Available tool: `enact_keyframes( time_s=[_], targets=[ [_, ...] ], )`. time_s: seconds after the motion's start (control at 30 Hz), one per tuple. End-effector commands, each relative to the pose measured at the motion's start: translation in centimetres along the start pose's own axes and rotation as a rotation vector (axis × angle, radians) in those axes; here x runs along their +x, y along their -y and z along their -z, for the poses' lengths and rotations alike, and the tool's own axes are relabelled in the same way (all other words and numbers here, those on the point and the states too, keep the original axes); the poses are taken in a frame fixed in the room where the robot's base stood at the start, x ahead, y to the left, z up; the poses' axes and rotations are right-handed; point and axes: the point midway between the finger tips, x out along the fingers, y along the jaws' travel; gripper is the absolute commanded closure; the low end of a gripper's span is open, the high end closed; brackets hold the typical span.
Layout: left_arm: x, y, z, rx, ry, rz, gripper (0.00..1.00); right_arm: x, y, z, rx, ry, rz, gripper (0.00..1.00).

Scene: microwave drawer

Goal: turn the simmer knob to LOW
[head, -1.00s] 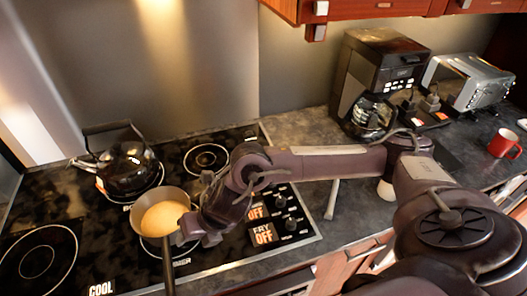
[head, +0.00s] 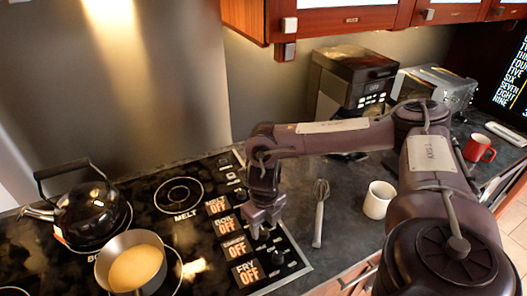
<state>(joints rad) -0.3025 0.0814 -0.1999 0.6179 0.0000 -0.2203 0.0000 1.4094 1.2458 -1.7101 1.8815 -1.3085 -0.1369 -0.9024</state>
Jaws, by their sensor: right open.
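The cooktop (head: 200,245) has a column of labels along its right side, each reading OFF. The simmer label (head: 235,247) is third from the back and reads OFF. The simmer knob, to the right of that label, is largely hidden by my right gripper. My right gripper (head: 262,228) is open and points down over the knob column. I cannot tell whether it touches a knob. The dark fry knob (head: 278,257) shows just in front of it, beside the fry label (head: 247,272). My left gripper is not in view.
A pan with yellowish contents (head: 137,267) and a black kettle (head: 88,213) stand on the left burners. A coffee maker (head: 350,82), a toaster (head: 440,84) and a red mug (head: 479,148) stand farther back.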

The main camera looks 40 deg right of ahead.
Motion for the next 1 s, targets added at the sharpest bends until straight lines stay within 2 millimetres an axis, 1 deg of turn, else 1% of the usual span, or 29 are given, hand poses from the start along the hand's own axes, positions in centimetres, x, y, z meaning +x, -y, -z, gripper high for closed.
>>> enact_keyframes(
  time_s=[0.1, 0.2, 0.47, 0.8, 1.0],
  targets=[
    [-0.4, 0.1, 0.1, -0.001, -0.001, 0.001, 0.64, 1.2, -0.1, 0.0, -0.001, -0.002, -0.001, 0.52],
    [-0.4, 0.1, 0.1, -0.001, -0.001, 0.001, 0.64, 1.7, 0.0, 0.0, -0.001, 0.0, 0.0, 0.52],
    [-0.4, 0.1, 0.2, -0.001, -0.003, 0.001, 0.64, 1.9, -0.1, 0.0, -0.001, 0.002, 0.0, 0.52],
    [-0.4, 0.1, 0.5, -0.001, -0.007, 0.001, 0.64, 1.9, 0.0, 0.0, -0.001, 0.001, 0.0, 0.96],
    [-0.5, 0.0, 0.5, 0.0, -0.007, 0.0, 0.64, 1.8, 0.0, 0.0, 0.011, 0.001, 0.001, 0.96]
  ],
)
